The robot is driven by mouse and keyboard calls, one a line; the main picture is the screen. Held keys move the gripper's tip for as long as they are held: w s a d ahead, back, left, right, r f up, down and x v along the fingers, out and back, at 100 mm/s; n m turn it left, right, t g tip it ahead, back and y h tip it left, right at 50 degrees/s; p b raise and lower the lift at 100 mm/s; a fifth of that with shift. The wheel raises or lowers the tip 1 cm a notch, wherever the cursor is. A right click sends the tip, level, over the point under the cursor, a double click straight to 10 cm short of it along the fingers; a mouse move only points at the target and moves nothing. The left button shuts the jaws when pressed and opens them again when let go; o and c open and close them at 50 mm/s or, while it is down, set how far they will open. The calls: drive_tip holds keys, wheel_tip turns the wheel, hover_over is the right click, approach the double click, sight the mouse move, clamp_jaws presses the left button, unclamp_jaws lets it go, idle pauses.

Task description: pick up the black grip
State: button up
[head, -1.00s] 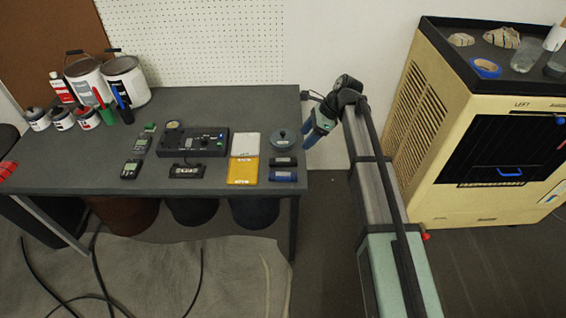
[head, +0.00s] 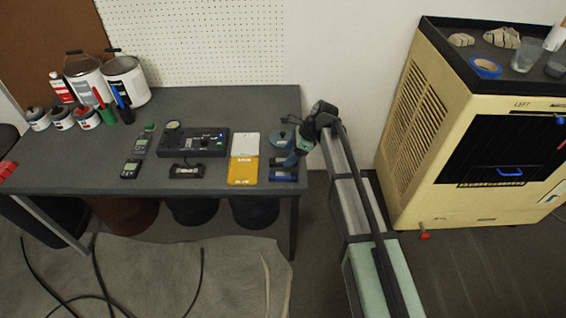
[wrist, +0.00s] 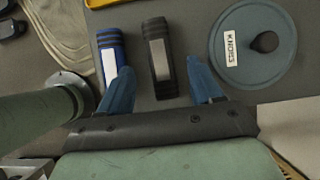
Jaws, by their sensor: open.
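The black grip (wrist: 158,55), a ribbed dark block with a grey middle, lies on the table top. In the head view the black grip (head: 279,162) is partly hidden by my gripper (head: 296,154). In the wrist view my gripper (wrist: 164,84) is open, its two blue fingers on either side of the near end of the black grip. I see no contact, and the height gap is unclear. A blue grip (wrist: 111,55) lies to its left, close to the left finger. A round grey-blue lid (wrist: 235,65) with a dark knob lies to its right.
The grey table (head: 215,105) also holds a yellow tray (head: 243,180), a black control box (head: 205,144), another black piece (head: 187,171) and paint cans (head: 125,82) at the back left. A cream cabinet (head: 405,150) stands to the right. The table's middle back is clear.

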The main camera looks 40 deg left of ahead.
sight(283, 162)
drive_tip(key=shift+x, duration=1.5)
drive_tip(key=shift+c, duration=0.3)
drive_tip(key=c, duration=1.1)
drive_tip(key=shift+r, duration=0.15)
